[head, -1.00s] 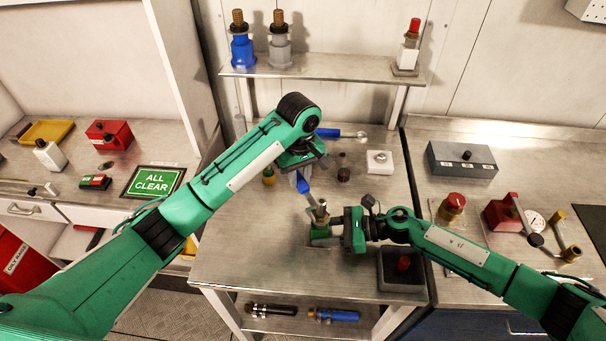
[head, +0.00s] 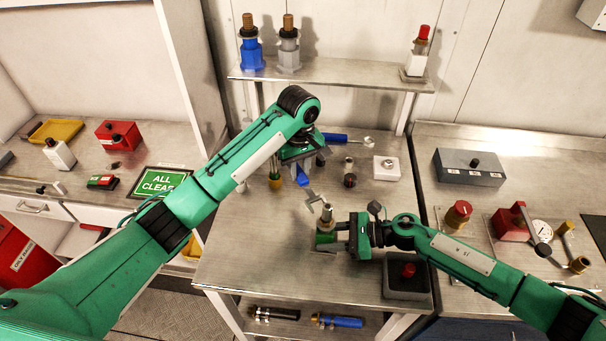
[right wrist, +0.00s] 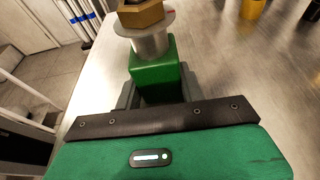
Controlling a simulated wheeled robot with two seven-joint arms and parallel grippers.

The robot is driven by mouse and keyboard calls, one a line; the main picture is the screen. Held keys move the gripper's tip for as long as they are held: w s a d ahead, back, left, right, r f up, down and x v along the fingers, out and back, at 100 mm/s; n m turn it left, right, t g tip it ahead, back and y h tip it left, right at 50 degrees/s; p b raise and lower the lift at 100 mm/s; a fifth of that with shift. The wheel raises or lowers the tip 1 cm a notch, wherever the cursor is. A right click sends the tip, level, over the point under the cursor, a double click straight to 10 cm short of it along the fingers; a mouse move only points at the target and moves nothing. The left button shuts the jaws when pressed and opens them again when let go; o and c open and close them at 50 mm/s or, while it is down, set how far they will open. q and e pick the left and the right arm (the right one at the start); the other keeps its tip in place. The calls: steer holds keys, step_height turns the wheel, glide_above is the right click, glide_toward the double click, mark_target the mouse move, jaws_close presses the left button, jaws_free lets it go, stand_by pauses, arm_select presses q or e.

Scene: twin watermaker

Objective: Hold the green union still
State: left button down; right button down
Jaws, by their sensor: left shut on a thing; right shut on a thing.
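The green union (head: 326,239) stands upright on the bench with a metal fitting (head: 326,213) on top. In the right wrist view, the green block (right wrist: 156,68) of the union sits between my right jaws, under a pale collar and a brass hex nut (right wrist: 141,13). My right gripper (head: 343,237) is shut on the union from the right. My left gripper (head: 304,164) is shut on a blue-handled wrench (head: 306,184), whose silver end points down toward the fitting. I cannot tell whether the wrench touches the nut.
Behind are another blue-handled tool (head: 336,137), a small dark-and-metal fitting (head: 349,173) and a white block (head: 387,168). The bench front left of the union is clear.

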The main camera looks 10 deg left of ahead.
stand_by(0.3)
steer(key=c, duration=0.8)
jaws_free()
steer(key=shift+o, duration=0.2)
steer(key=v, duration=1.2)
